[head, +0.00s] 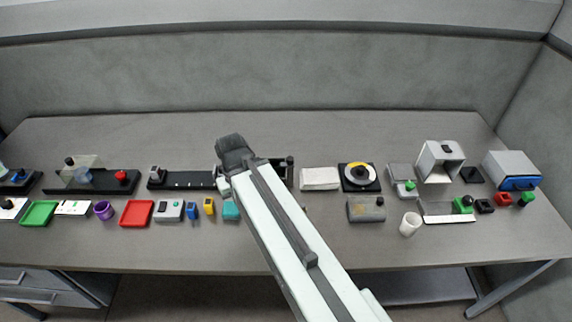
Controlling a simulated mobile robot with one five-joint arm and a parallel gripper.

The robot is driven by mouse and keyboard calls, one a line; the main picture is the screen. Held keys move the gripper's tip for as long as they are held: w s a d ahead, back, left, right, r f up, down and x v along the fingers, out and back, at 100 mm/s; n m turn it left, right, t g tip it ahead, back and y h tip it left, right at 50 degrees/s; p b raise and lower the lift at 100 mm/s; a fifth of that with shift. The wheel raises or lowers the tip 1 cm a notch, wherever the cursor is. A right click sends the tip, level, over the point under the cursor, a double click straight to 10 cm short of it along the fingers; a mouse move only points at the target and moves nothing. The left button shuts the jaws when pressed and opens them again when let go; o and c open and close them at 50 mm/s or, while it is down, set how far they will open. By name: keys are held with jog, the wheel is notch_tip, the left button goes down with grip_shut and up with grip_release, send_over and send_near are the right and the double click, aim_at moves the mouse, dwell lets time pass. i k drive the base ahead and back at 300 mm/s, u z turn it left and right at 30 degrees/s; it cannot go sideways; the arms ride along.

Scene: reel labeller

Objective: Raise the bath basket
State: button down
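I cannot clearly pick out a bath basket. A clear-sided box with a black knob (70,161) stands on a dark base at the left; I cannot tell whether it is the bath. My arm reaches from the bottom right up to the middle of the bench. My gripper (235,148) is its dark end, above the back part of a long black rail (190,180). The fingers are too small and dark to tell open from shut, and I see nothing clearly held. My arm hides part of the rail and the bench below it.
A green tray (39,214), purple cup (104,210) and red tray (137,213) line the left front. A reel with a yellow part (359,176), white cup (410,224) and open grey housing (440,160) stand right. The bench's back strip is clear; walls close the back and right.

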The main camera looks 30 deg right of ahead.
aim_at(290, 162)
jog(key=k, duration=1.3)
jog(key=z, duration=0.35)
jog(key=i, duration=1)
jog(key=k, duration=1.3)
jog(key=u, duration=0.55)
jog(key=i, duration=1.3)
jog(key=u, duration=0.25)
